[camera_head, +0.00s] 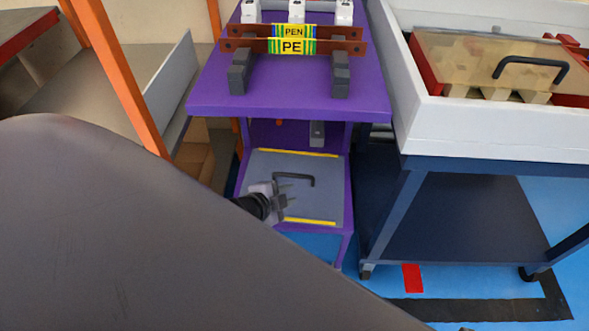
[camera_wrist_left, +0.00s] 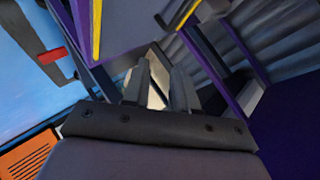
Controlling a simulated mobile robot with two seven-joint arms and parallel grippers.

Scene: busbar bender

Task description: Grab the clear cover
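A clear, greyish cover (camera_head: 322,196) with a black bar handle (camera_head: 296,178) lies on the lower shelf of the purple stand. Yellow strips run along its far and near edges. My left gripper (camera_head: 287,195) is over the cover's left part, just nearer than the handle, with its fingers apart. I cannot tell whether it touches the cover. In the left wrist view the two fingers (camera_wrist_left: 158,75) stand apart with no held object visible between them. A second clear cover (camera_head: 455,62) with a black handle (camera_head: 533,62) lies over a red box at the upper right. My right gripper is not in view.
The purple stand's upper shelf (camera_head: 290,103) overhangs the lower one and carries copper-coloured bars with PEN and PE labels (camera_head: 291,46). An orange post (camera_head: 122,75) stands left. A dark blue cart (camera_head: 455,215) with a white tray (camera_head: 500,130) stands right.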

